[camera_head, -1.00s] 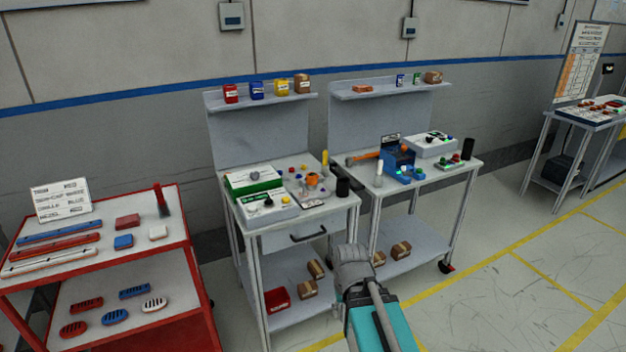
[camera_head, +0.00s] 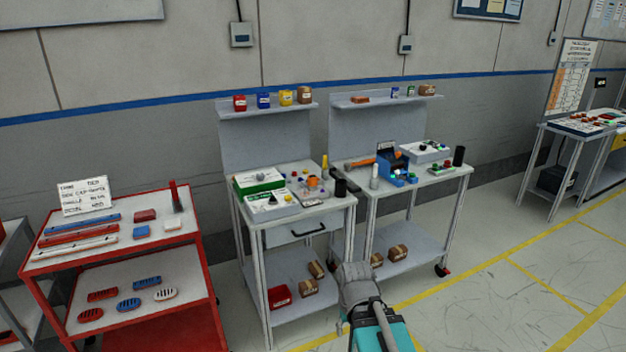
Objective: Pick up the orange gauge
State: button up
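A small round orange item (camera_head: 313,182), which looks like the orange gauge, is on the top of the left grey workbench (camera_head: 290,222), toward its right side. It is small in the view, and its details are not clear. My arm rises from the bottom centre, in front of the benches. A dark shape (camera_head: 352,188) beside the bench's right edge may be my gripper, but its fingers cannot be made out. It appears apart from the orange item, to its right.
The right workbench (camera_head: 435,180) holds a blue holder (camera_head: 397,172). A red cart (camera_head: 190,245) stands left. Floor at right is clear.

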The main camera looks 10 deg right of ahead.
aim_at(312, 179)
jog(key=z, duration=0.35)
jog(key=i, duration=1.15)
jog(key=u, duration=0.4)
